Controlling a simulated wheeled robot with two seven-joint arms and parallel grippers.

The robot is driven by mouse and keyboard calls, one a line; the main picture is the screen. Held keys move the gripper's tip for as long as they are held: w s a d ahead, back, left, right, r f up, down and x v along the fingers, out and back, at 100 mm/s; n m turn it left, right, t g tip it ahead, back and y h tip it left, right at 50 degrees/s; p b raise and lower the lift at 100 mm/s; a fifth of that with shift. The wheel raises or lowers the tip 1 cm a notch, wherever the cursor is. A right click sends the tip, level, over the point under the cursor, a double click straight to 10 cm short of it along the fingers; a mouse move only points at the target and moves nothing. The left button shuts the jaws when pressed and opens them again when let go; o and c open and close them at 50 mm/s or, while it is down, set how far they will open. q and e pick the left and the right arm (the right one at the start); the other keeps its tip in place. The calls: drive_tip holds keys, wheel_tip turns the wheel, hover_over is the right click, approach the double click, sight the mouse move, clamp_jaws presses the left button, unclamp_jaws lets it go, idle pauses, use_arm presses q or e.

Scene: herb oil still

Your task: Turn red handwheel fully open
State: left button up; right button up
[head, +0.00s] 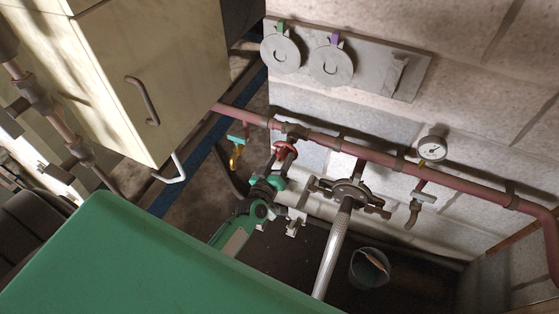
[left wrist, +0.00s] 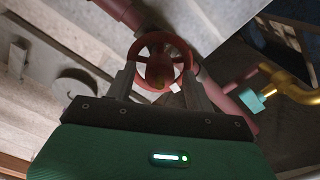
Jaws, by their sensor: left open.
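The red handwheel (head: 286,150) sits on the pink-red wall pipe, near the middle of the head view. In the left wrist view the handwheel (left wrist: 158,70) is straight ahead, a spoked ring on a pipe. My left gripper (head: 276,166) is right in front of it in the head view. In the left wrist view the left gripper (left wrist: 160,80) has its two grey fingers apart, one on each side of the wheel's lower part. I cannot tell whether the fingers touch the rim. My right gripper is not in view.
A yellow tap with a teal handle (head: 236,141) is left of the wheel. A dark valve fitting (head: 346,191) with a silver rod is to the right, then a pressure gauge (head: 432,148). A bucket (head: 370,268) stands below. A cream cabinet (head: 150,75) is at upper left.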

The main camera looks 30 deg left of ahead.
use_arm(q)
drive_tip(key=c, duration=1)
drive_tip(key=shift+o, duration=0.2)
drive_tip(key=shift+n, duration=1.6)
drive_tip(key=o, duration=1)
drive_tip(key=shift+c, duration=0.2)
drive_tip(key=shift+s, duration=0.1)
